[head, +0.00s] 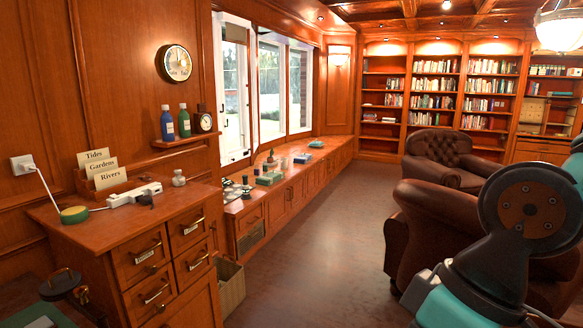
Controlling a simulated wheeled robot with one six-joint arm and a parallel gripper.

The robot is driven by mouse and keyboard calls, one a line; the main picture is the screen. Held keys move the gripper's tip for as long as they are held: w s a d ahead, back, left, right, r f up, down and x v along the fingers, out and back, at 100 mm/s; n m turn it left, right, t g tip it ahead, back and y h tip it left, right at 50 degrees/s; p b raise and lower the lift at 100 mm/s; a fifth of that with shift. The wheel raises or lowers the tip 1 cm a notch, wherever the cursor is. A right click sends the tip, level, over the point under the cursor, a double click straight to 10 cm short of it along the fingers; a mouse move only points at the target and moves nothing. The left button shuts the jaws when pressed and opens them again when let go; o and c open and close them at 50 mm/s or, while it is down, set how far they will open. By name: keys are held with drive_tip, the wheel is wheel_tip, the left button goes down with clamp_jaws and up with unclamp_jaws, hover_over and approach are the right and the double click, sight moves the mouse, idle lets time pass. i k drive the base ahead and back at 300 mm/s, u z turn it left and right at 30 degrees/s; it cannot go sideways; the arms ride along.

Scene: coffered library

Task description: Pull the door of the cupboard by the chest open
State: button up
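A wooden chest of drawers (135,255) with brass bar handles stands at the left front. A panel (198,305) below its right-hand drawers is cut off by the picture's bottom edge. Beyond the chest, a long low wooden window bench (305,185) has panelled cupboard fronts (285,200) that look shut. A dark grille (251,238) sits in its near end. I cannot tell for sure which front is the named cupboard's door. My arm shows at the right, but my gripper is out of the picture.
An open cardboard box (231,286) stands on the floor beside the chest. Brown leather armchairs (425,225) (445,155) stand at the right. The floor (325,215) between bench and armchairs is clear. A power strip (134,194) and card holder (104,178) are on the chest.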

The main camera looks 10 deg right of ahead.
sight(297, 187)
drive_tip(key=z, duration=0.05)
drive_tip(key=i, duration=4.5)
drive_tip(key=z, duration=0.2)
drive_tip(key=i, duration=2.2)
drive_tip(key=z, duration=0.15)
